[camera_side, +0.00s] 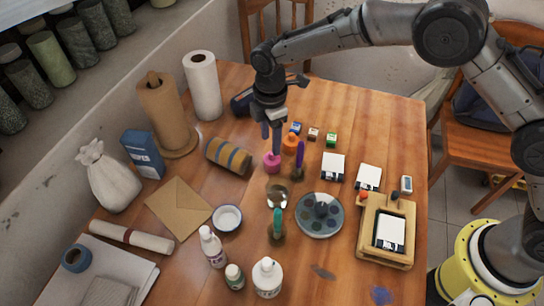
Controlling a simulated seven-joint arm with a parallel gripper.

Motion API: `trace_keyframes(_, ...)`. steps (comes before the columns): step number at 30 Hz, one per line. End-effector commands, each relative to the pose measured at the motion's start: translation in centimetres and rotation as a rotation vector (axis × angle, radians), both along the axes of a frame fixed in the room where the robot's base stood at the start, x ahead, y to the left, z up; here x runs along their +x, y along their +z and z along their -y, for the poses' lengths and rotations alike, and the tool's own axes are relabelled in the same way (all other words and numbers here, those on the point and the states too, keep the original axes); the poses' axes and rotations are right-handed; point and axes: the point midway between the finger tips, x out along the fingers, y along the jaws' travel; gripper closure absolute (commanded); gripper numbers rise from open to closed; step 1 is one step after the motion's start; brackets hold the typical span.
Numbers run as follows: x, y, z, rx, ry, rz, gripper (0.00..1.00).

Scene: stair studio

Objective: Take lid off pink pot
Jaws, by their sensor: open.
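The small pink pot (271,162) stands on the wooden table, near the middle. My gripper (271,143) points down just above it, with its fingers apart and nothing seen between them. The fingertips are close over the pot's top; I cannot tell whether they touch it. The lid is too small and partly hidden by the fingers to make out separately from the pot.
An orange pot (290,144) and a purple-handled tool (299,158) stand close on the right. A striped roll (228,156) lies left. A round palette (319,226) sits in front.

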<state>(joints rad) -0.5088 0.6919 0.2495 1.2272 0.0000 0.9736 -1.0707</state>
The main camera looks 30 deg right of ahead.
Motion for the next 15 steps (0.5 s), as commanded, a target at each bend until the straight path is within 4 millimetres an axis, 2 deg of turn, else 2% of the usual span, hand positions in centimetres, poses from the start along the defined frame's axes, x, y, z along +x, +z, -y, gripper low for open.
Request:
trace_keyframes(5,0.1,-1.5,0.3,-0.001,-0.001,-0.002,0.43)
trace_keyframes(12,0.3,-4.7,0.6,-0.001,0.000,-0.002,0.43)
trace_keyframes(15,0.3,-5.3,0.6,0.000,0.000,-0.001,0.43)
